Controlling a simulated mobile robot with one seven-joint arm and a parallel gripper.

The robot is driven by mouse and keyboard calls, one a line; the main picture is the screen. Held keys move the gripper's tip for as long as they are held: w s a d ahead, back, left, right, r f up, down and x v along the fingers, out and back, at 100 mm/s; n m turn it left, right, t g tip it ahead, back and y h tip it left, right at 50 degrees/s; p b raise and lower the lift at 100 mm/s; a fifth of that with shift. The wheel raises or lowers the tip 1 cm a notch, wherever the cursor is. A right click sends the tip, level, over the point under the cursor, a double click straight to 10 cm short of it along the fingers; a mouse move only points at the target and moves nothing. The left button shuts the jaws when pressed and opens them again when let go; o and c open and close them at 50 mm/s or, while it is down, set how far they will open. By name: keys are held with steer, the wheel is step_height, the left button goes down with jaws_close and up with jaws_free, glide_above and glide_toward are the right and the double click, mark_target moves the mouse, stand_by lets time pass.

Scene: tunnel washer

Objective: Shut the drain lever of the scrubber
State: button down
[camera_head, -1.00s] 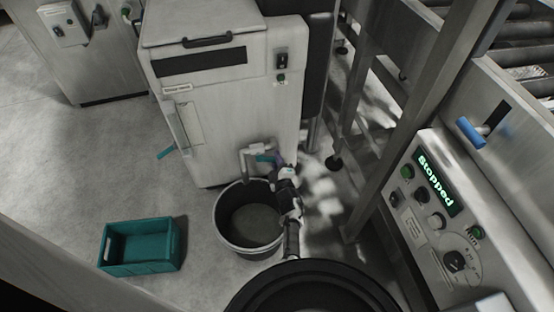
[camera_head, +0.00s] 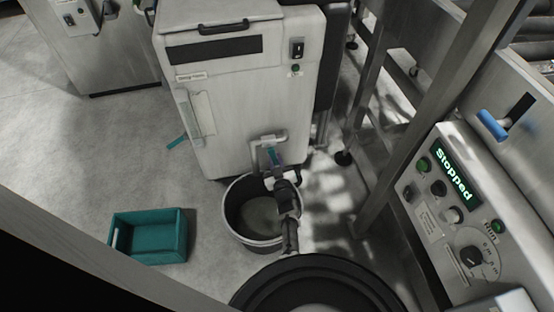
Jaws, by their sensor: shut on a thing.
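The scrubber (camera_head: 240,95) is a pale grey cabinet with a dark front strip. The drain lever (camera_head: 273,156) has a teal handle on this pipe and now slopes steeply down the picture. My gripper (camera_head: 276,167) is at the lever's lower end, shut on its handle. My arm hides part of the bucket, and the fingertips are too small to see clearly.
A teal crate (camera_head: 150,252) stands on the floor at the left. Metal frame legs (camera_head: 385,150) stand close on the right, beside a control panel (camera_head: 460,205) reading "Stopped".

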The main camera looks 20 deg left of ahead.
steer(key=shift+s+a+m, duration=0.2)
steer(key=shift+a+m, duration=0.15)
steer(key=shift+m, duration=0.35)
steer(key=shift+s+a+m, duration=0.2)
steer(key=shift+a+m, duration=0.15)
steer(key=shift+m, duration=0.35)
steer(key=c, duration=1.3)
jaws_free()
steer(key=shift+s, duration=0.1)
steer(key=shift+f, duration=0.1)
